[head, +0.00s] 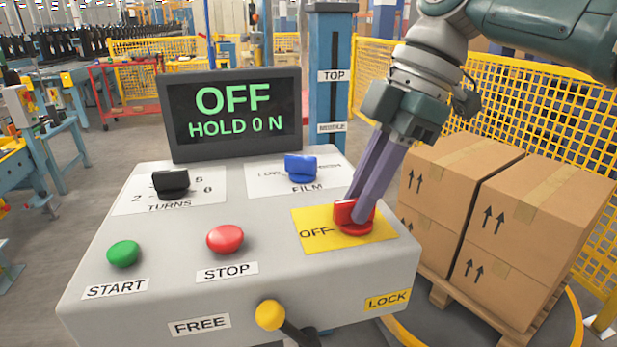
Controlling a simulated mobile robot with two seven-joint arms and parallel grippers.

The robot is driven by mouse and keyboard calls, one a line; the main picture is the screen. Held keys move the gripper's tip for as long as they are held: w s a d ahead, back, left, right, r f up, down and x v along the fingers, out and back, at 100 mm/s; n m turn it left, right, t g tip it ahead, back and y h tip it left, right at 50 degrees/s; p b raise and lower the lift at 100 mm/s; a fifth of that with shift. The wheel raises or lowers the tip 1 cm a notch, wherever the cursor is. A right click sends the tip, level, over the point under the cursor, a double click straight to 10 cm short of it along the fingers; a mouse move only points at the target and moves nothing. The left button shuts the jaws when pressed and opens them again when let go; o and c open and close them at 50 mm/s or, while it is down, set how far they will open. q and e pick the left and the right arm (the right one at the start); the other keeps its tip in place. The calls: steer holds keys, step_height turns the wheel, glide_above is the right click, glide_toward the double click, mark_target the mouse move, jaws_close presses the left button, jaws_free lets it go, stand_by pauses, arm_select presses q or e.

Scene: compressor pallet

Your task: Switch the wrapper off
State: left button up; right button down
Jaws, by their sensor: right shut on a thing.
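The wrapper's grey control panel (180,265) fills the lower middle of the head view. Its red rotary switch (347,212) sits on a yellow plate (312,240) with the word OFF at its left. My right gripper (356,210) comes down from the upper right and is shut on the red switch, its fingers hiding part of the knob. The display (233,113) reads OFF and HOLD 0 N in green. My left gripper is not in view.
The panel also has a green START button (124,253), a red STOP button (225,239), a black TURNS knob (171,182), a blue FILM knob (300,167) and a yellow-tipped lever (270,315) between FREE and LOCK. Boxes (530,225) on a pallet stand at right, before yellow fencing.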

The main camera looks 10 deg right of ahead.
steer(key=c, duration=0.8)
jaws_free()
steer(key=v, duration=1)
steer(key=shift+s, duration=0.1)
